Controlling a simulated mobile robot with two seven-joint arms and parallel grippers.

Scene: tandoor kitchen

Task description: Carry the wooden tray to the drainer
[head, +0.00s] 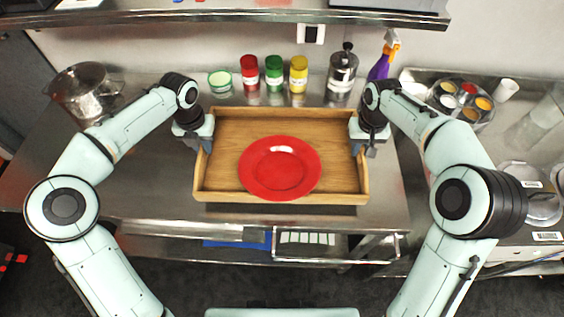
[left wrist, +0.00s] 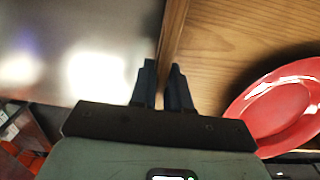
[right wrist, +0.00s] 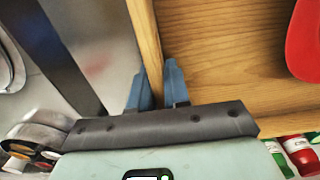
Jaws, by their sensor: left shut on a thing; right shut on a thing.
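The wooden tray (head: 225,128) is a shallow rectangular box on the steel counter, with a red plate (head: 280,168) lying in it. My left gripper (head: 203,146) is shut on the tray's left wall; the left wrist view shows its fingers (left wrist: 163,82) on both sides of that wall (left wrist: 173,35). My right gripper (head: 361,147) is shut on the tray's right wall; the right wrist view shows its fingers (right wrist: 157,85) astride that wall (right wrist: 145,32). I cannot tell whether the tray touches the counter. I cannot make out the drainer with certainty.
Behind the tray stand red (head: 250,73), green (head: 274,73) and yellow (head: 298,74) jars, a green-rimmed bowl (head: 220,82), a metal canister (head: 341,75) and a purple spray bottle (head: 381,66). A steel pot (head: 86,90) is at left. A spice tray stands at right.

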